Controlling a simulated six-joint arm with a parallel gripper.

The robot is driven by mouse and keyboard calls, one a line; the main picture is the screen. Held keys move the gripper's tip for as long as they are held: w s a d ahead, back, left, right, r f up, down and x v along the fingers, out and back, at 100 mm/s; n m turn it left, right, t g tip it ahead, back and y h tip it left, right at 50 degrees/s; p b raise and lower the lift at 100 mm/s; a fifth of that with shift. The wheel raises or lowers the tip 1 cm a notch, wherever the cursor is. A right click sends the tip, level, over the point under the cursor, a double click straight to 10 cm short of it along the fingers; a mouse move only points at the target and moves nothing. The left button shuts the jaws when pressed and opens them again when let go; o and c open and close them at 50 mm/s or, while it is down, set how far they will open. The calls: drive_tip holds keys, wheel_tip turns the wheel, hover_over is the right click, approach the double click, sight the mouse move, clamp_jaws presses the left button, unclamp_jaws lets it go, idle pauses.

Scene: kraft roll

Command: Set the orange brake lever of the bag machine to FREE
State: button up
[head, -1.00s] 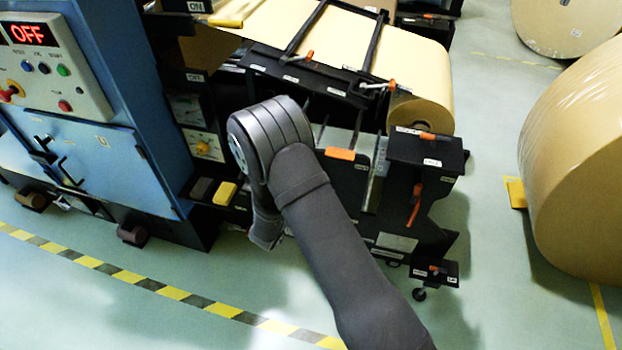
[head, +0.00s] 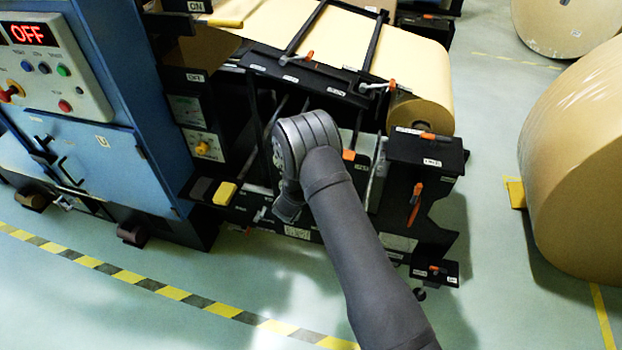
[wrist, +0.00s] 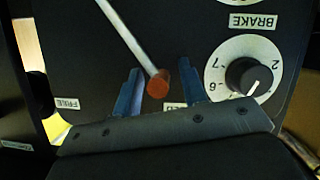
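In the wrist view, a lever with a pale rod and a round orange-brown knob (wrist: 158,83) stands out from a dark panel. My gripper (wrist: 160,90) is open, with one blue-grey finger on each side of the knob. I cannot tell whether either finger touches it. In the head view, my arm hides the gripper fingers, and I cannot tell which orange handle is this lever.
In the head view, the black bag machine frame (head: 430,150) carries several orange handles, including one on its right side (head: 416,203). A blue cabinet (head: 85,160) with an OFF display stands left. A large kraft roll (head: 575,170) stands right. Floor in front is clear.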

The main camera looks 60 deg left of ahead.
clamp_jaws()
drive_tip(key=shift+d, duration=0.1)
drive_tip(key=shift+w+d+r+m+g+y, duration=0.4)
drive_tip(key=shift+w+d+r+m+g, duration=0.15)
drive_tip(key=shift+w+d+m, duration=0.15)
drive_tip(key=w+d+f+m+g+y, duration=0.1)
drive_tip(key=w+d+m+g+y, duration=0.1)
drive_tip(key=w+d+m, duration=0.5)
drive_tip(key=shift+w+d+f+y, duration=0.15)
drive_tip(key=shift+w+d+y, duration=0.55)
drive_tip(key=shift+y, duration=0.2)
drive_tip(key=shift+g, duration=0.25)
unclamp_jaws()
